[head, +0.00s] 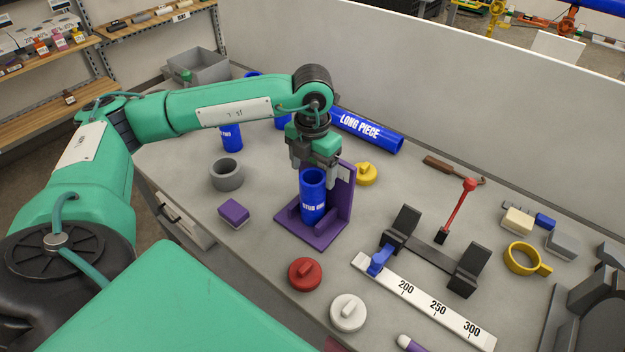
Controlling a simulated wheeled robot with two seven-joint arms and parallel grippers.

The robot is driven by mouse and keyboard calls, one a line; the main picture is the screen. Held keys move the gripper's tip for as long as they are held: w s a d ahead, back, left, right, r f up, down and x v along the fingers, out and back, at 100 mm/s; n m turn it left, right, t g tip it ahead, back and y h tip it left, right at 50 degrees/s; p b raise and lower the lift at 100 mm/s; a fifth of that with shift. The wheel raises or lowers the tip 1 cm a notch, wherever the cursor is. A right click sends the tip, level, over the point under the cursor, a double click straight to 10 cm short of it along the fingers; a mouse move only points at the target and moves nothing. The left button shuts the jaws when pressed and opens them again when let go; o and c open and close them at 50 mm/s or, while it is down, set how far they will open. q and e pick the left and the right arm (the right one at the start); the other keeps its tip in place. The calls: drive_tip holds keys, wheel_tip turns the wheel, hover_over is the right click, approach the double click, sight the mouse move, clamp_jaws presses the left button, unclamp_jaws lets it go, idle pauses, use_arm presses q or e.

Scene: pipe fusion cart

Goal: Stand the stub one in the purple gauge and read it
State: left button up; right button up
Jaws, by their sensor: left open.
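The blue stub one (313,198) stands upright in the purple gauge (330,228), on its base and in front of its upright back plate. The lettering on the stub faces the camera and partly reads "STUB ONE". My left gripper (320,176) points down just above and behind the stub's open top. It is open, and I cannot tell whether a finger touches the stub's rim. The gauge's plate carries a pale label that is too small to read. My right gripper is not in view.
A blue long piece (366,130) lies behind. A grey ring (227,174), a purple block (233,213) and another blue stub (231,137) stand left. Red (305,273) and white (347,312) caps, a white ruler (430,303) and a black clamp cradle (432,250) lie nearer right.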

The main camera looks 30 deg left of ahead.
use_arm(q)
wheel_tip(320, 180, up, 9)
drive_tip(key=b, duration=0.2)
drive_tip(key=shift+f, duration=0.2)
drive_tip(key=shift+f, duration=0.1)
